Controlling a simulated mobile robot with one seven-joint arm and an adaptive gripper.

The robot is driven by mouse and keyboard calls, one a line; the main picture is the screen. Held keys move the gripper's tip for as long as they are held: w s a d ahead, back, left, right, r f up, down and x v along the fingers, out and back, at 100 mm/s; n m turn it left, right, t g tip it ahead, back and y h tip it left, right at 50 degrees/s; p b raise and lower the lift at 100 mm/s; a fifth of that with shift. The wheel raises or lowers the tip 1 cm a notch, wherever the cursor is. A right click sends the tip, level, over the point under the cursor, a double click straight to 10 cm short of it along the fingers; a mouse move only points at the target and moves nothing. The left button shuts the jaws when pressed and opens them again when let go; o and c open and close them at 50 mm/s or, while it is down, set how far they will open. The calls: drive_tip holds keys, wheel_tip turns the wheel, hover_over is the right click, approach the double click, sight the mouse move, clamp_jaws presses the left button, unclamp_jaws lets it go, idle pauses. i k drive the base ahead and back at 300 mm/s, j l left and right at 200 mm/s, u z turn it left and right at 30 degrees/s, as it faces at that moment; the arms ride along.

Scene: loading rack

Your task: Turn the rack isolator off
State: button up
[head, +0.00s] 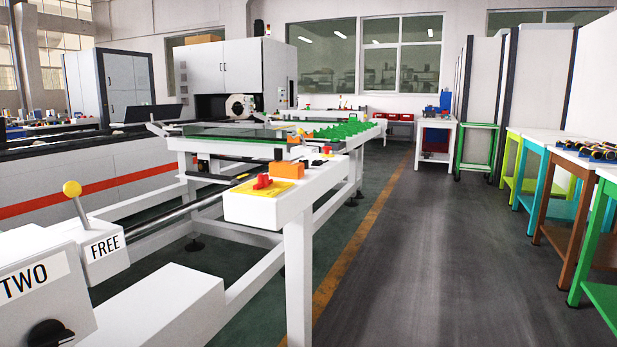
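A red rotary knob (263,181) sits on a yellow plate (262,189), on top of the white end box (262,207) of the loading rack. It looks like the rack isolator. Its exact setting is too small to read. An orange block (287,170) stands just behind it. My gripper is not in view.
At near left are a white box labelled TWO (22,283) with a black knob (50,333), and a yellow-balled lever (75,196) on a box marked FREE (104,246). White rack beams (265,262) run between. The grey aisle (425,250) is clear; coloured tables (585,165) line the right.

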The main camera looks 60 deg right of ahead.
sight(264, 180)
drive_tip(key=z, duration=1.35)
drive_tip(key=i, duration=0.15)
